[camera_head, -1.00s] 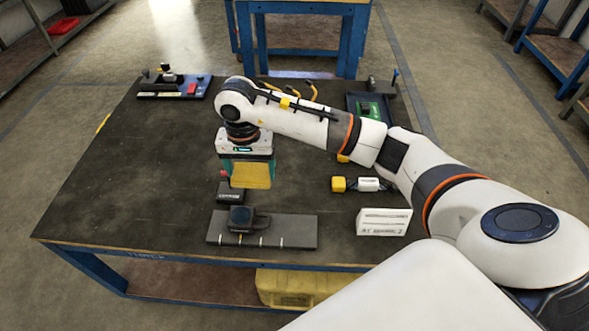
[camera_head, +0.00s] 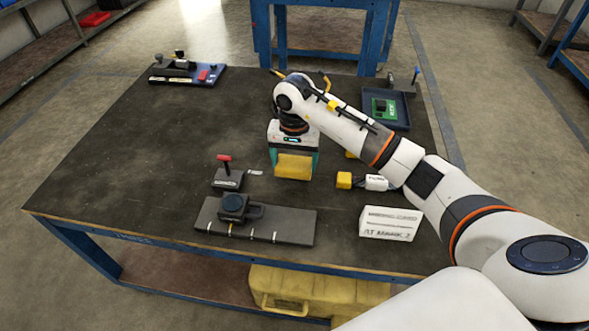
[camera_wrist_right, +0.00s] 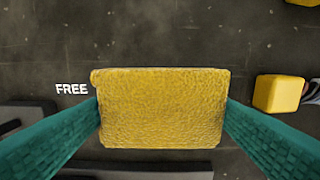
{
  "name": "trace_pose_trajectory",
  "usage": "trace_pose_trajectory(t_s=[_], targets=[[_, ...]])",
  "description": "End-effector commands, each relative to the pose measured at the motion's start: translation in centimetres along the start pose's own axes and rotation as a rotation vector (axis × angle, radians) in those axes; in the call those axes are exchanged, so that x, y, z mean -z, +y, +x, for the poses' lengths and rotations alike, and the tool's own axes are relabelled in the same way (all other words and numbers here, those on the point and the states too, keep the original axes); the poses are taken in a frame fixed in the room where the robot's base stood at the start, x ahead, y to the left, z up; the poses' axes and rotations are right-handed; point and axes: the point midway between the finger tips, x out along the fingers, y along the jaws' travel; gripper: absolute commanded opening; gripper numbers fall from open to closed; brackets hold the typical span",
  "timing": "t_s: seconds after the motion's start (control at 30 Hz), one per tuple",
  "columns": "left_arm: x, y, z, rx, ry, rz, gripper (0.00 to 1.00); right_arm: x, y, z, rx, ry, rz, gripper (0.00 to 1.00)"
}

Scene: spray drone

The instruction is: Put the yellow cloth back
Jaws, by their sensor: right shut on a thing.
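The yellow cloth (camera_head: 293,167) is a thick, rough-textured block held by my right gripper (camera_head: 293,162). In the right wrist view the cloth (camera_wrist_right: 162,108) fills the space between the two teal fingers, which press on its left and right sides. In the head view it hangs over the dark table (camera_head: 130,165), right of the red-handled block; how far it is above the surface I cannot tell. A white "FREE" label (camera_wrist_right: 72,89) lies on the table just left of the cloth in the wrist view. My left gripper is not in view.
A black block with a red handle (camera_head: 228,177) stands left of the cloth. A grey plate (camera_head: 290,228) bearing a black device is in front. A yellow-and-white connector (camera_head: 345,180) and a white sign box (camera_head: 389,223) are to the right. The table's left side is clear.

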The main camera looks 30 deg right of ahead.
Motion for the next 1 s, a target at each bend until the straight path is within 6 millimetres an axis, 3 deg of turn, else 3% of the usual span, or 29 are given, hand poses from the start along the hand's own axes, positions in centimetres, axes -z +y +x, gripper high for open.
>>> trace_pose_trajectory(t_s=[0.2, 0.67, 0.7, 0.8, 1.0], targets=[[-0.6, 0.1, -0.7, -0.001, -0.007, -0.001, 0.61, 0.1, 0.0, 3.1, 0.001, 0.004, 0.0, 0.59], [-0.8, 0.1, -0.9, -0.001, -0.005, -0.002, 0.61, 0.0, 0.0, 3.4, 0.001, 0.0, -0.001, 0.59], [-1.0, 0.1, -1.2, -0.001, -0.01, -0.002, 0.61, 0.0, 0.0, 3.5, 0.001, 0.0, -0.001, 0.82], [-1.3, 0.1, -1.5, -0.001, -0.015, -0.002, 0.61, 0.0, 0.0, 3.4, 0.0, 0.0, -0.001, 0.99], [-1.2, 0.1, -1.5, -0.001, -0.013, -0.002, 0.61, 0.0, 0.0, 3.4, 0.0, 0.0, -0.001, 1.0]])
